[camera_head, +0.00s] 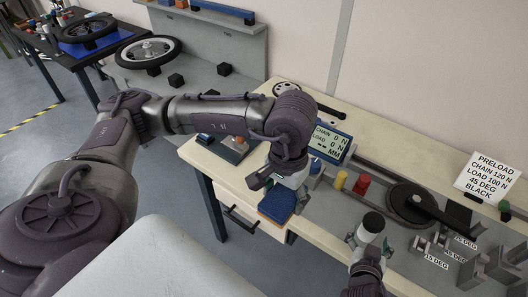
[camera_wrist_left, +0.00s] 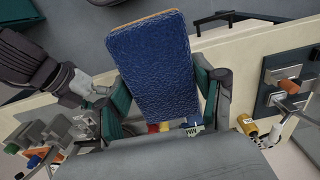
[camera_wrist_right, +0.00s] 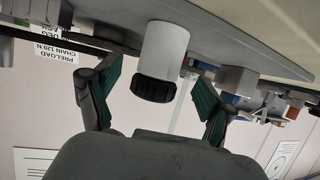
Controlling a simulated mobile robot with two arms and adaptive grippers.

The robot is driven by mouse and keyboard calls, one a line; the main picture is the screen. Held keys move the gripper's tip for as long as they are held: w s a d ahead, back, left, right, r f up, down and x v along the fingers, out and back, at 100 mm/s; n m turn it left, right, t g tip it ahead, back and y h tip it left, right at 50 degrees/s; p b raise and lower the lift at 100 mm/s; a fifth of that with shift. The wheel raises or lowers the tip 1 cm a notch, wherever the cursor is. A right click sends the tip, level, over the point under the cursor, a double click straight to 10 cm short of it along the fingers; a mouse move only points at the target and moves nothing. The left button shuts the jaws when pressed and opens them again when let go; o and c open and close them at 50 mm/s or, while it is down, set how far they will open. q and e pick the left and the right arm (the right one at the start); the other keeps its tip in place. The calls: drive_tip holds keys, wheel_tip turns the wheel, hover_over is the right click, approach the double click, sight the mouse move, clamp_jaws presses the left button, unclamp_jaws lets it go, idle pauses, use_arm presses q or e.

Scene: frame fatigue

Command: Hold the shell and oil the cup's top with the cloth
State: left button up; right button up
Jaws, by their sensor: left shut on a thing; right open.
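The cloth is a blue textured pad with an orange edge (camera_head: 277,206); it fills the middle of the left wrist view (camera_wrist_left: 150,65). My left gripper (camera_head: 288,182) is shut on it, with a finger on each side, above the bench's front edge near the drawer. A white cylinder with a black ribbed end (camera_wrist_right: 163,50), seemingly the shell and cup, stands on the bench; its black top shows in the head view (camera_head: 373,222). My right gripper (camera_head: 368,246) is open, its fingers apart on either side of the cylinder. Whether they touch it cannot be told.
Behind the cloth is a load display (camera_head: 331,142). A red can (camera_head: 361,184) and a yellow one (camera_head: 341,180) stand between my grippers. A dark disc with an arm (camera_head: 408,203) and grey angle blocks (camera_head: 475,270) lie to the right. A preload sign (camera_head: 488,175) stands behind.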

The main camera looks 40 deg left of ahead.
use_arm(q)
drive_tip(key=shift+f+b, duration=0.9)
drive_tip(key=shift+f, duration=0.2)
use_arm(e)
drive_tip(key=shift+x, duration=2.45)
clamp_jaws()
unclamp_jaws()
drive_tip(key=shift+s, duration=0.1)
use_arm(q)
drive_tip(key=shift+r+p, duration=0.45)
drive_tip(key=shift+r, duration=0.05)
use_arm(e)
drive_tip(key=shift+v, duration=0.9)
